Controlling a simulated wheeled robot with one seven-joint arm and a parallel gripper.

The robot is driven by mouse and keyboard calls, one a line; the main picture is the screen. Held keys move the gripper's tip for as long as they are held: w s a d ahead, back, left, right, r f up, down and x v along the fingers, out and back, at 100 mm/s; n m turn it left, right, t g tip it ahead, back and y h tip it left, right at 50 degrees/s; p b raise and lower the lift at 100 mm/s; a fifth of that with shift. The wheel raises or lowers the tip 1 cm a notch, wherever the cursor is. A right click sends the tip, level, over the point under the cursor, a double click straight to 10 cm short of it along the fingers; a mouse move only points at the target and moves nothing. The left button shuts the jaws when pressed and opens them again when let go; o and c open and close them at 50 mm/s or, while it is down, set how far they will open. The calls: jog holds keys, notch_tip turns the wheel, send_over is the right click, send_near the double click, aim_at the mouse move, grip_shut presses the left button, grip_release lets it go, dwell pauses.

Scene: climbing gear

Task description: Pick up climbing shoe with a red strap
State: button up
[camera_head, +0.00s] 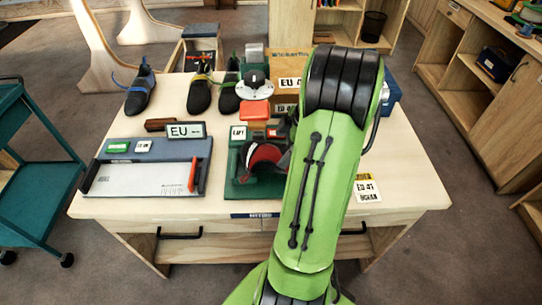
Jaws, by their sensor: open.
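Three dark climbing shoes stand at the back left of the table. The left one has a blue strap (138,92), the middle one a yellow strap (200,93), and the right one (229,96) has a strap whose colour I cannot make out clearly. A dark, rounded object with red on it (264,155) rests on a green base in the middle, partly hidden by my green arm. I cannot tell whether it is the shoe with a red strap. My gripper is not visible; my arm covers the right-middle of the table.
The wooden table (405,200) also holds a blue-grey board with a metal plate (140,180), an orange-red block (254,112), a round grey-white device (255,86) and a cardboard box (292,68). A teal cart (35,165) stands left, wooden shelves (480,75) right.

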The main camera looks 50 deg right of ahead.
aim_at(279, 152)
jog(key=b+x, duration=0.1)
jog(key=x, duration=0.6)
jog(key=shift+d+f+b, duration=0.15)
jog(key=shift+f+b, duration=0.05)
jog(key=shift+b, duration=0.15)
jog(key=shift+r, duration=0.1)
jog(key=c, duration=0.9)
